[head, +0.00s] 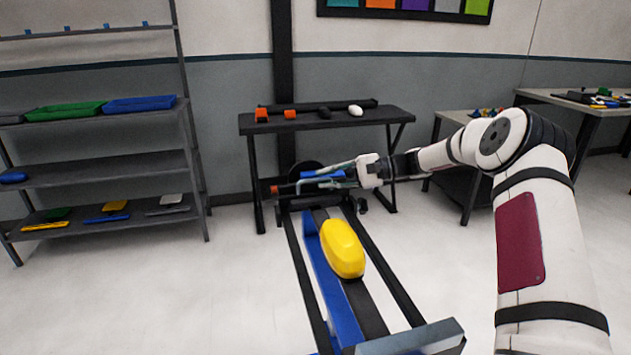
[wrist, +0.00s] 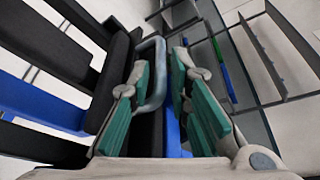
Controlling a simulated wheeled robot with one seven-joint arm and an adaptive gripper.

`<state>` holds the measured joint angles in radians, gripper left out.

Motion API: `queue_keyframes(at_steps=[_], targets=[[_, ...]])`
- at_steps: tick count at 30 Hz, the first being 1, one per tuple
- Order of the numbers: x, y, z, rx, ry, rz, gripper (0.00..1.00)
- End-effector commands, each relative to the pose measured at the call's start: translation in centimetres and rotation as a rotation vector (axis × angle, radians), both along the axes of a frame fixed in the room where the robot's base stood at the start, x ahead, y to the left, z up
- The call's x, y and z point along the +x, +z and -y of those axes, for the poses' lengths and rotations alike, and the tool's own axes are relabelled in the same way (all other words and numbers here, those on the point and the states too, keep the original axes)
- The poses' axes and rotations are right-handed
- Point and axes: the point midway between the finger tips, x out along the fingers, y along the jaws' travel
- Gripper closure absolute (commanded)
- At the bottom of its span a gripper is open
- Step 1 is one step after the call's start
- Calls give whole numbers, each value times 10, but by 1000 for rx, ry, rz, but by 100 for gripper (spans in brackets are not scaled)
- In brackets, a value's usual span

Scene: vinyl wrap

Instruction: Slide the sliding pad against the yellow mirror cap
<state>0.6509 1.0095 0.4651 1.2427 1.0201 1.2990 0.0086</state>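The yellow mirror cap (head: 342,248), a smooth rounded block, lies on the middle of a low frame with dark rails. A long blue strip (head: 330,285) runs along its left side. My gripper (head: 308,179) is at the far end of this frame, beyond the cap and apart from it. In the wrist view its green-padded fingers (wrist: 166,85) stand apart. A grey looped bar (wrist: 158,72) shows partly between them, with blue and black surfaces behind. A blue piece (head: 323,174) shows between the fingers in the head view. I cannot tell which part is the sliding pad.
A grey block (head: 410,338) crosses the near end of the frame. A dark table (head: 335,119) with small orange, black and white items stands behind. Shelves (head: 95,165) with trays are at the left, and two workbenches at the right. Floor beside the frame is clear.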

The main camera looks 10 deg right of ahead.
Motion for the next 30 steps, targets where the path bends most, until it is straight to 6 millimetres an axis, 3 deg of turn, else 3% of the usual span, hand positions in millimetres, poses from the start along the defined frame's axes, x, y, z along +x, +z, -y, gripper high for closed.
queue_keyframes(at_steps=[6, 18, 19, 21, 30], targets=[[8, -6, -26, -1, 2, 0, 82], [10, -8, -33, -1, 0, 0, 82], [10, -8, -33, -1, 0, 0, 84], [10, -8, -33, -1, 0, 0, 100], [4, -7, -32, -1, -1, -2, 100]])
